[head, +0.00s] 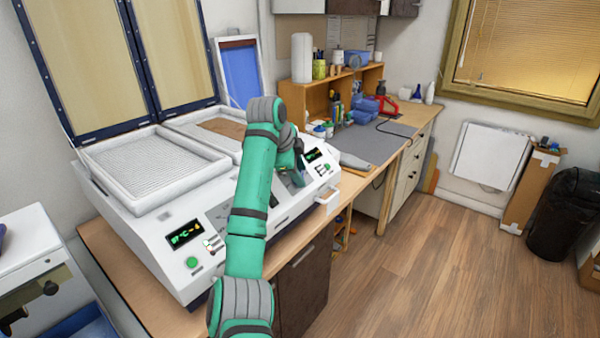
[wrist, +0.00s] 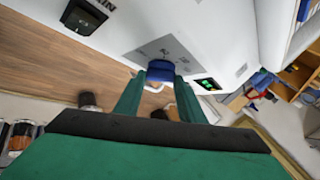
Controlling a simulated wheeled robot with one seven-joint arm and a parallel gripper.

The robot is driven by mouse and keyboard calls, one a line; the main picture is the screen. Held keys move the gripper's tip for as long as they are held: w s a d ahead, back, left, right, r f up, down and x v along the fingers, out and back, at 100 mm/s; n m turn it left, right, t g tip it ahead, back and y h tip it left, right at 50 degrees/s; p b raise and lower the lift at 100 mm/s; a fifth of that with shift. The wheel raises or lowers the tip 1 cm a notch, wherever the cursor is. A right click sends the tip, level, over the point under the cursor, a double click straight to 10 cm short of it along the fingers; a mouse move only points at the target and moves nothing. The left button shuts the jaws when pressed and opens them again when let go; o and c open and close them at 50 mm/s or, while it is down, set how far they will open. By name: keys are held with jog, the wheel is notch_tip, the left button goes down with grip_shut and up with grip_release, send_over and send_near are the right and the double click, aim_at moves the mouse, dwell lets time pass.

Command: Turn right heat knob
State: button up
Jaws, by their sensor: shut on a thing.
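The white forming machine (head: 150,235) stands on a wooden bench, with a blue knob (wrist: 160,69) on a grey printed panel on its front. My gripper (wrist: 160,78) is shut on this knob, one teal finger on each side of it. In the head view my gripper (head: 293,180) is at the right part of the machine's front. My arm and gripper hide the knob there. A lit green display (head: 314,155) is just right of my gripper. It also shows in the wrist view (wrist: 207,85). The knob's pointer cannot be made out.
A second display (head: 184,235) and a green button (head: 192,262) are on the machine's left front. Two framed lids (head: 140,50) stand open behind the trays. A wooden shelf (head: 335,95) with bottles and tools is beyond.

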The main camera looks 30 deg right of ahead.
jog(key=shift+w, duration=0.1)
jog(key=o, duration=1)
jog(key=shift+o, duration=0.2)
jog(key=v, duration=1.1)
jog(key=shift+d, duration=0.1)
